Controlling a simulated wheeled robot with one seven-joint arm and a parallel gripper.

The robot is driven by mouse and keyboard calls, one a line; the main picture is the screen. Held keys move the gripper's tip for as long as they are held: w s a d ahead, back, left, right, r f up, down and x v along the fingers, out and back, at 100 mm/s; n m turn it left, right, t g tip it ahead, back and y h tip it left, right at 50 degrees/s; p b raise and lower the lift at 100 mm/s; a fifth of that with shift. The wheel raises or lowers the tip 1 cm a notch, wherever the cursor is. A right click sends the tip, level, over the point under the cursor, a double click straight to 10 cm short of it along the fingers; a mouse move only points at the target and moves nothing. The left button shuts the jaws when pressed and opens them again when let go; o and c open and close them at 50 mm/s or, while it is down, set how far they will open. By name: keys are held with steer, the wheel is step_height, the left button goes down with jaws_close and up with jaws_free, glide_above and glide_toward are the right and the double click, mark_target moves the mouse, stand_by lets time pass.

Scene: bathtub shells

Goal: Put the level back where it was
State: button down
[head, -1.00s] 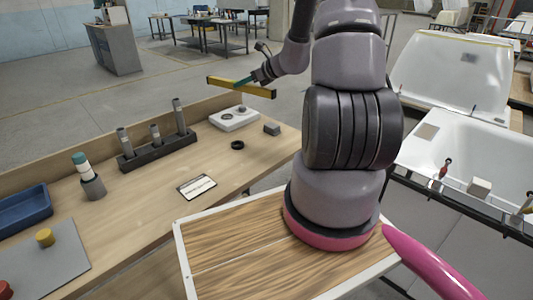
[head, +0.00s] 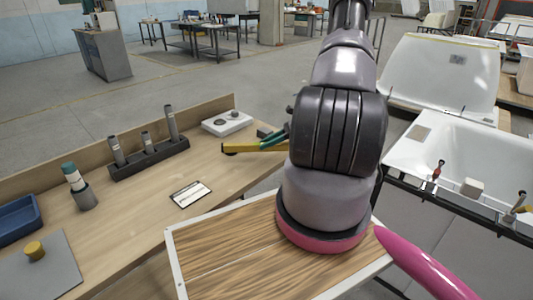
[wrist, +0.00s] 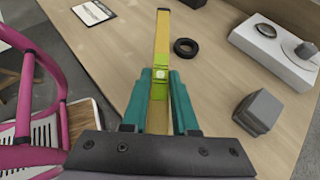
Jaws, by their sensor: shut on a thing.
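The level (head: 248,147) is a long yellow bar with a black end cap and a green vial. In the head view its far end shows over the right part of the wooden bench, and my arm hides the rest. In the wrist view the level (wrist: 161,48) runs away from me between teal fingers. My gripper (wrist: 160,88) is shut on the level and holds it by its middle part. The gripper also shows partly in the head view (head: 277,139), beside my arm. I cannot tell whether the level touches the bench top.
On the bench (head: 150,205) are a white device (head: 227,122), a black ring (wrist: 186,47), a grey block (wrist: 257,112), a rack of grey cylinders (head: 148,158) and a white card (head: 190,194). A white tub shell (head: 470,150) stands at right. The bench's middle front is fairly clear.

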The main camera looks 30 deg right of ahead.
mark_target(271, 150)
steer(key=shift+f, duration=2)
steer(key=shift+f, duration=0.15)
steer(key=c, duration=0.7)
jaws_free()
